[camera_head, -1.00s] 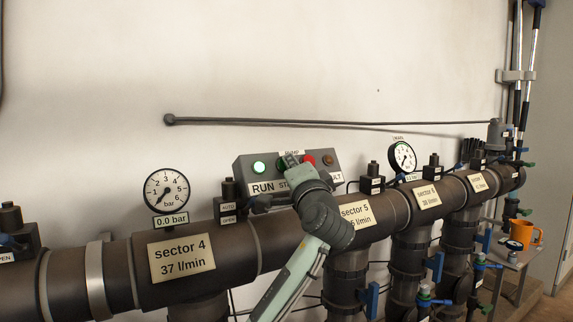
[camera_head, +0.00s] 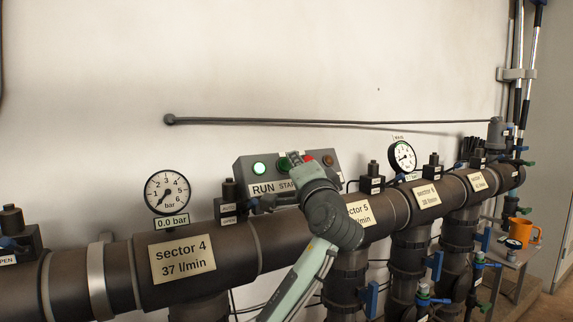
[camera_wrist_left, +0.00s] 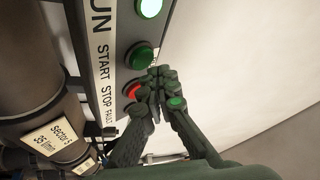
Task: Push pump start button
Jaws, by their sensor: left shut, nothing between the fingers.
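A grey control box (camera_head: 242,164) is on the wall behind the pipe. Its RUN lamp (camera_head: 259,168) glows green. The green start button (camera_head: 284,163) is to its right, partly clear of my gripper; it also shows in the left wrist view (camera_wrist_left: 139,55). My left gripper (camera_head: 296,158) is shut and empty, in front of the box between the start button and the red stop button (camera_head: 309,158). In the left wrist view the fingertips (camera_wrist_left: 158,74) overlap the edge of the red button (camera_wrist_left: 131,91). I cannot tell whether they touch the box. My right gripper is not in view.
The thick dark pipe (camera_head: 285,229) runs across below the box, with valves and labels. A gauge (camera_head: 167,192) reading 0.0 bar stands left, another (camera_head: 402,156) right. A thin rod (camera_head: 330,123) crosses the wall above. An orange mug (camera_head: 526,232) stands far right.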

